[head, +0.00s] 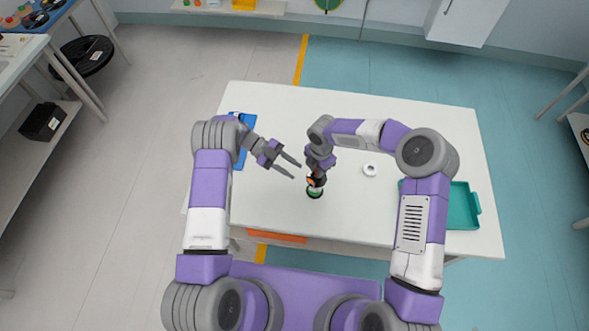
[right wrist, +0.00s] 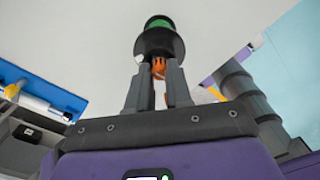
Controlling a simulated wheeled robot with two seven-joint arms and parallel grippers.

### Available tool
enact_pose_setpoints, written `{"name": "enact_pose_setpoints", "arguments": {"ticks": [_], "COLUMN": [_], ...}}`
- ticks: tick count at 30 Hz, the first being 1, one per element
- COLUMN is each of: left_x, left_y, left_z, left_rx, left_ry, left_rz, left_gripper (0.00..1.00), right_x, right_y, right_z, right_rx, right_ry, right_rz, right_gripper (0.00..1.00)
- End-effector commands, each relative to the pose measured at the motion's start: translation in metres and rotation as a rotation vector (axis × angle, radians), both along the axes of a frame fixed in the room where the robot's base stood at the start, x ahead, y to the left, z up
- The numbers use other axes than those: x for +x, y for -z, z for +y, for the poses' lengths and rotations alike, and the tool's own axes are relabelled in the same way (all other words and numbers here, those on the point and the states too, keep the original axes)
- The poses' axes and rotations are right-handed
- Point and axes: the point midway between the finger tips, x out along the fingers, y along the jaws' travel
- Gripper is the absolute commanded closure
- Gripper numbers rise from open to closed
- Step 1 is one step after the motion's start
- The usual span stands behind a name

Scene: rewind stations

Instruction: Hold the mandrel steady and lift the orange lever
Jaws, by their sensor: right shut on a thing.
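The mandrel (head: 315,193) is a small upright black piece with a green band, standing near the table's front middle. In the right wrist view the mandrel (right wrist: 159,40) shows as a black round body with a green end. An orange part (head: 310,182), which looks like the lever, shows on its upper left side. The orange part (right wrist: 158,68) also shows between my right fingers. My right gripper (head: 318,174) comes down from above and is shut at the mandrel's upper part; its exact contact is partly hidden. My left gripper (head: 290,166) is open and empty, just left of the mandrel, fingers pointing toward it.
A white roll (head: 370,170) lies right of the mandrel on the white table (head: 270,100). A teal tray (head: 462,207) is at the right, partly behind my right arm. A blue tray (head: 238,160) is at the left, partly behind my left arm.

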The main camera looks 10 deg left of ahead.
Motion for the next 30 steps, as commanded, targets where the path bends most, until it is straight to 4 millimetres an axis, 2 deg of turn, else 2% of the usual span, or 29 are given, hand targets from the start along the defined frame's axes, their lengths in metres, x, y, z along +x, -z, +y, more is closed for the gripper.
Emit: {"name": "enact_pose_setpoints", "arguments": {"ticks": [7,8,13,23,26,30], "left_x": [0.000,0.000,0.000,-0.001,-0.001,-0.001], "left_y": [0.000,0.000,0.000,0.000,0.000,0.000], "left_z": [0.000,0.000,0.000,0.000,0.000,0.000], "left_rx": [0.000,0.000,0.000,0.000,0.000,0.000], "left_ry": [0.001,0.001,0.001,0.001,0.001,0.001], "left_rz": [0.000,0.000,0.001,0.002,0.002,0.002], "left_gripper": [0.65,0.65,0.65,0.65,0.65,0.65], "right_x": [0.000,0.000,0.000,0.001,0.002,0.002], "right_y": [0.000,0.000,0.000,-0.003,-0.013,-0.039], "right_z": [0.001,0.001,0.001,0.000,0.000,0.000], "right_rx": [0.002,0.002,0.002,0.001,0.002,0.001], "right_ry": [-0.001,-0.001,0.000,0.000,0.000,0.000], "right_rz": [-0.001,-0.001,-0.001,-0.002,-0.006,-0.008], "right_gripper": [1.00,0.78,0.52,0.51,0.51,0.51]}}
